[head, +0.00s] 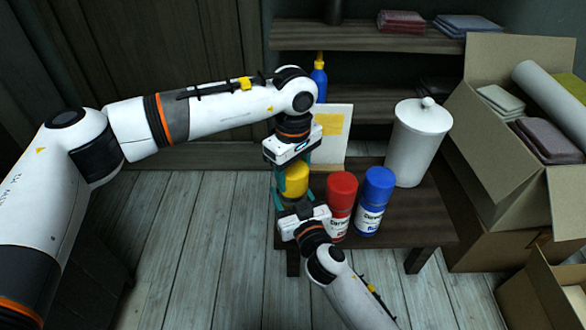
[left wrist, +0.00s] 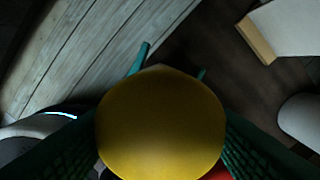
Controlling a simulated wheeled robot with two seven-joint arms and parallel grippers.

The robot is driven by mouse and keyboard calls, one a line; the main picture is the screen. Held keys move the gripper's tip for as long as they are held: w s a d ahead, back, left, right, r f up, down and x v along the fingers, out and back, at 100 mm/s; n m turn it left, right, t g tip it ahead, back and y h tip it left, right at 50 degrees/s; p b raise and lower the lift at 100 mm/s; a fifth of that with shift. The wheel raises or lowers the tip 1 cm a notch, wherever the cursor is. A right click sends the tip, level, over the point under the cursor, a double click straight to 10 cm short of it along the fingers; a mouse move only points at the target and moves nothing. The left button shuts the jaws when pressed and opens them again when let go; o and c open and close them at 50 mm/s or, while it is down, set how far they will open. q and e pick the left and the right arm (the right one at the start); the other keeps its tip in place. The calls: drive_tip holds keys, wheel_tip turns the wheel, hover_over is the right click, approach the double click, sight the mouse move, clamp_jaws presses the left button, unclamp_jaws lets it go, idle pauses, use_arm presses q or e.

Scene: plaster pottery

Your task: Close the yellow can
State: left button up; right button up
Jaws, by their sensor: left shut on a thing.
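The yellow can (head: 296,181) stands at the front left of the low dark table, with its rounded yellow top showing; its lower body is hidden behind my right gripper. My left gripper (head: 293,172) comes down from above, shut on the yellow top. In the left wrist view the yellow top (left wrist: 160,125) fills the middle between green fingers. I cannot tell whether the top is a lid seated on the body or apart from it. My right gripper (head: 290,205) is low in front of the can; its fingers are mostly hidden, so its opening is unclear.
A red can (head: 341,190) and a blue can (head: 374,187) stand close on the right. A white lidded jar (head: 419,140) is behind them. A board with a yellow square (head: 333,124) and a blue bottle (head: 319,82) are behind. Cardboard boxes (head: 500,180) crowd the right. Floor at left is clear.

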use_arm(q)
drive_tip(key=shift+f, duration=0.65)
drive_tip(key=shift+f, duration=0.65)
drive_tip(key=o, duration=1.1)
wheel_tip(320, 180, up, 12)
use_arm(e)
drive_tip(key=o, duration=1.5)
drive_tip(key=shift+c, duration=0.2)
